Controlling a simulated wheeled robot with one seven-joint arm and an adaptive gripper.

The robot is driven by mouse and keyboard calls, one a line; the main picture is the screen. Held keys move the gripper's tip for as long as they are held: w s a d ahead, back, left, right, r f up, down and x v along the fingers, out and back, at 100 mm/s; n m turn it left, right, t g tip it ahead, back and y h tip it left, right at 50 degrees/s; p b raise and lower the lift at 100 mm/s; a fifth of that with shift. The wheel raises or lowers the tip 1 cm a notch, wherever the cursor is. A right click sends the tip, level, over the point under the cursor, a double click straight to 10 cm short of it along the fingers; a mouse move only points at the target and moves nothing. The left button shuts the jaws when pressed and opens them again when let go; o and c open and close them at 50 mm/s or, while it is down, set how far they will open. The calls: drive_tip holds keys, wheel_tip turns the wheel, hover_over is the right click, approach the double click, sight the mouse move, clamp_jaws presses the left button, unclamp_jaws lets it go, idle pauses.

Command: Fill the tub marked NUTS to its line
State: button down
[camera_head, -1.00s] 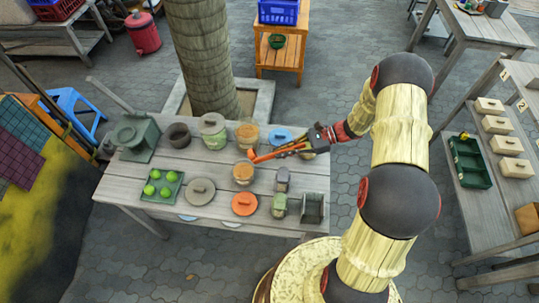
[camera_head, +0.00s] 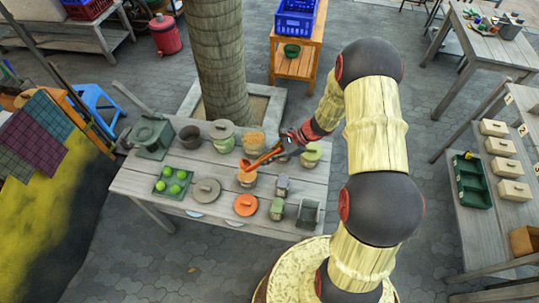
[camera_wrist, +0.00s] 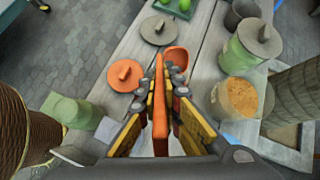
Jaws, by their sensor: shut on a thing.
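My gripper (camera_head: 284,146) is shut on the handle of an orange scoop (camera_wrist: 160,112) and holds it over the middle of the table. The scoop's bowl (camera_wrist: 176,60) points left in the head view, at the near tub (camera_head: 246,182). I cannot tell whether the bowl is inside that tub or just above it. A second clear tub with tan-brown contents (camera_head: 254,143) stands behind it, and shows in the wrist view (camera_wrist: 240,98). No NUTS mark or fill line is readable on either tub.
An orange lid (camera_head: 246,205) and a grey-brown lid (camera_head: 206,191) lie in front. A tray of green fruit (camera_head: 161,190), a lidded green jar (camera_head: 222,141), a dark pot (camera_head: 191,137) and small jars (camera_head: 282,185) crowd the table. A tree trunk (camera_head: 222,60) stands behind.

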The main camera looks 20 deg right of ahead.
drive_tip(key=r+h+p, duration=0.1)
drive_tip(key=p, duration=0.1)
drive_tip(key=a+r+h+p, duration=0.1)
drive_tip(key=shift+a+r+p, duration=0.2)
drive_tip(key=shift+a+p, duration=0.05)
drive_tip(key=shift+p, duration=0.1)
drive_tip(key=a+h+p, duration=0.2)
drive_tip(key=p, duration=0.3)
drive_tip(key=a+h+p, duration=0.1)
drive_tip(key=h+p, duration=0.1)
drive_tip(key=p, duration=0.3)
drive_tip(key=a+r+h+p, duration=0.1)
drive_tip(key=a+h+p, duration=0.1)
drive_tip(key=p, duration=0.3)
drive_tip(key=shift+w+a+n+g+h, duration=0.3)
drive_tip(key=shift+a+g, duration=0.05)
drive_tip(key=shift+g, duration=0.05)
drive_tip(key=shift+a+p, duration=0.2)
drive_tip(key=shift+p, duration=0.55)
idle(0.5)
